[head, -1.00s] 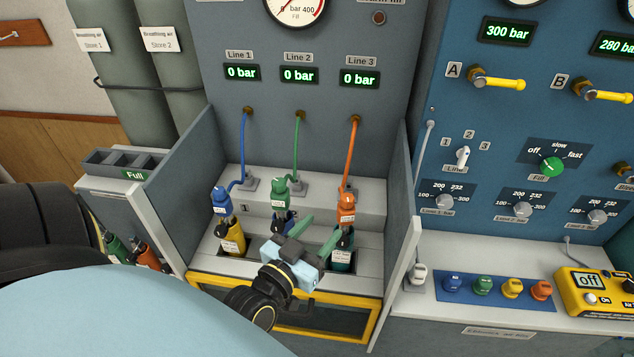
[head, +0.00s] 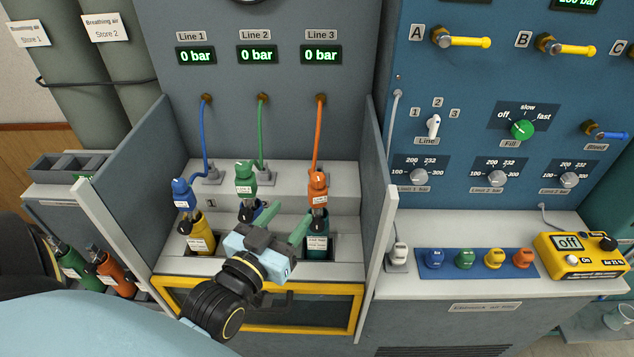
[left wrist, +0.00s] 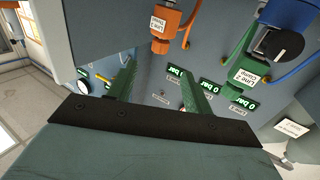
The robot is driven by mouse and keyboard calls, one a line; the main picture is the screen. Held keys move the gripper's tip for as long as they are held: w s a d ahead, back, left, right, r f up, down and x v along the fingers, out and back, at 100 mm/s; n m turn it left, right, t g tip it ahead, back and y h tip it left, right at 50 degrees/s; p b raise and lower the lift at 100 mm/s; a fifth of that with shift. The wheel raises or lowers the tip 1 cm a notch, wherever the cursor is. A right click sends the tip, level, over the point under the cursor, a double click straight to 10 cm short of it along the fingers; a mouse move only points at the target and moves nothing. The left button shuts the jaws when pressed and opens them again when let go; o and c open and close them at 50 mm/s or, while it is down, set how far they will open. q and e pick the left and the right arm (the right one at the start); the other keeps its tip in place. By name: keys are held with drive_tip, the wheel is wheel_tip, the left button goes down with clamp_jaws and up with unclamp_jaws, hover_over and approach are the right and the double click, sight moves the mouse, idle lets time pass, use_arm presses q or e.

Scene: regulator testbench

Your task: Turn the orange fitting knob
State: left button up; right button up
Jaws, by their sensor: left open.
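The orange fitting (head: 318,187) sits on the dark teal cylinder (head: 317,245) in the right slot of the bay, under the orange hose of Line 3. It also shows at the top of the left wrist view (left wrist: 163,28), cut off by the edge; I cannot make out its knob clearly. My left gripper (head: 291,214) is open, with two green fingers just in front of and left of the orange fitting. No contact shows. In the left wrist view the gap between its fingers (left wrist: 156,76) is empty. My right gripper is not in view.
A blue fitting (head: 184,193) and a green fitting (head: 245,180) stand left of the orange one. Grey side walls (head: 378,200) enclose the bay. A yellow-framed door (head: 345,318) lies below. Spare caps and a yellow analyser (head: 580,256) are on the right-hand bench.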

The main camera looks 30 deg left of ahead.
sight(314, 184)
use_arm(q)
drive_tip(key=w, duration=0.8)
drive_tip(key=w+a, duration=0.1)
drive_tip(key=w, duration=0.3)
drive_tip(key=c, duration=1)
drive_tip(key=shift+r+n+y+p, duration=0.15)
drive_tip(key=shift+n+y+p, duration=0.15)
drive_tip(key=shift+y+p, duration=0.35)
drive_tip(key=shift+a, duration=0.1)
